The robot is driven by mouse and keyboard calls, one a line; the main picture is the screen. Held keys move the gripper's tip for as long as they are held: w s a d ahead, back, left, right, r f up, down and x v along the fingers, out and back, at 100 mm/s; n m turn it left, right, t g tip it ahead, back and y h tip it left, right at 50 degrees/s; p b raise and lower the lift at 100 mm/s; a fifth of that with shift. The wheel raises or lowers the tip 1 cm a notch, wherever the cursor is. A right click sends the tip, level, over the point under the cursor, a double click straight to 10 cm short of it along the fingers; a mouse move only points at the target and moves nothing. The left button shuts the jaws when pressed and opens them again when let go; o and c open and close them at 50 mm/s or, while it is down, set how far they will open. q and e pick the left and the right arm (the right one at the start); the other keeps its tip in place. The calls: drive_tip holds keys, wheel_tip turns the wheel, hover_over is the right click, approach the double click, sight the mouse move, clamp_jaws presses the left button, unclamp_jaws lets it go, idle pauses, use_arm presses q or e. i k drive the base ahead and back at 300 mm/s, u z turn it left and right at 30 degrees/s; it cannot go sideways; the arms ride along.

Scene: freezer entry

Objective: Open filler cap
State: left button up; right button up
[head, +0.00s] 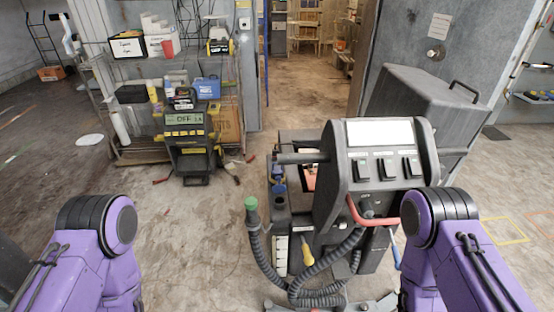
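A dark grey machine (330,190) stands in front of me, right of centre, with a white panel and several black switches on its top. At its left side is a dark upright container with a small blue round top (279,188). A green cap (251,203) sits on the end of a ribbed black hose (262,250) left of the machine. I cannot tell for certain which of these is the filler cap. My purple arms show at the lower left and lower right, but neither gripper is in view.
A red handle (370,213) and a yellow nozzle-like part (307,251) are on the machine's front. A yellow-black device (188,145) reading OFF stands before a loaded shelf (130,155). The concrete floor (190,245) left of the machine is mostly clear.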

sight(279, 188)
drive_tip(key=i, duration=0.85)
drive_tip(key=z, duration=0.1)
